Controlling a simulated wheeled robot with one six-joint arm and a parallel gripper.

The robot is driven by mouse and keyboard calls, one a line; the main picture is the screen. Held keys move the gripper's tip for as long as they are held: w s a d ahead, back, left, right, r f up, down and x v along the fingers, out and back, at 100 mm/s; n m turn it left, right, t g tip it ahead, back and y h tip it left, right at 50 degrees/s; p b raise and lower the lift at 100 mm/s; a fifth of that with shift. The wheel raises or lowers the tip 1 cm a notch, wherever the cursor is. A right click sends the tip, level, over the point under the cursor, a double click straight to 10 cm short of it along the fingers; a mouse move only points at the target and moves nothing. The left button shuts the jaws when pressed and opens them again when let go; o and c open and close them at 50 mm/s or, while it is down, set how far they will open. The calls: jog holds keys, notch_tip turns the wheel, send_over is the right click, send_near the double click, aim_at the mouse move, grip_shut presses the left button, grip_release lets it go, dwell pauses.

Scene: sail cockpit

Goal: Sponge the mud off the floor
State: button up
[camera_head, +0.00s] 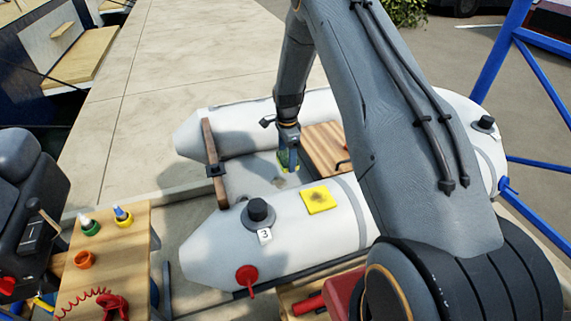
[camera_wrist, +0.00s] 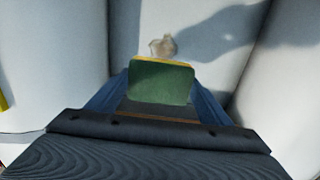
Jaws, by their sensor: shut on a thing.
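My gripper (camera_head: 288,158) is inside the inflatable dinghy, low over its grey floor (camera_head: 245,178). It is shut on a sponge with a green face and a yellow layer; the sponge (camera_wrist: 161,84) fills the middle of the wrist view. In the head view the sponge (camera_head: 283,163) is partly hidden by the gripper. A small brownish mud patch (camera_wrist: 163,46) lies on the floor just beyond the sponge in the wrist view. It also shows faintly in the head view (camera_head: 279,182). I cannot tell whether the sponge touches the floor.
White tubes (camera_head: 205,250) flank the floor. A wooden seat (camera_head: 326,148) is to the right, a wooden transom (camera_head: 214,160) to the left. A stained yellow cloth or pad (camera_head: 318,199) lies on the near tube, beside a black valve (camera_head: 258,213). A wooden side table (camera_head: 110,250) holds small bottles.

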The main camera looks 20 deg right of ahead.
jog(key=b, duration=0.4)
send_near(284, 182)
jog(key=shift+d+f, duration=0.2)
jog(key=shift+f, duration=0.75)
jog(key=shift+d+f, duration=0.15)
jog(key=shift+f, duration=0.75)
jog(key=shift+d+f, duration=0.2)
jog(key=shift+f, duration=0.75)
jog(key=shift+a+f, duration=0.15)
jog(key=shift+a, duration=0.05)
jog(key=shift+s+a+p, duration=0.1)
jog(key=shift+a+p, duration=0.4)
jog(key=shift+a, duration=1.8)
jog(key=shift+a+f, duration=0.15)
jog(key=shift+a, duration=0.3)
jog(key=shift+a+r, duration=0.2)
jog(key=shift+a, duration=0.15)
jog(key=shift+a+f, duration=0.15)
jog(key=shift+a, duration=0.2)
jog(key=d, duration=0.4)
jog(key=shift+d, duration=1.1)
jog(key=shift+d+r, duration=0.2)
jog(key=shift+d, duration=0.4)
jog(key=shift+r+p, duration=1.45)
jog(key=shift+r, duration=2.4)
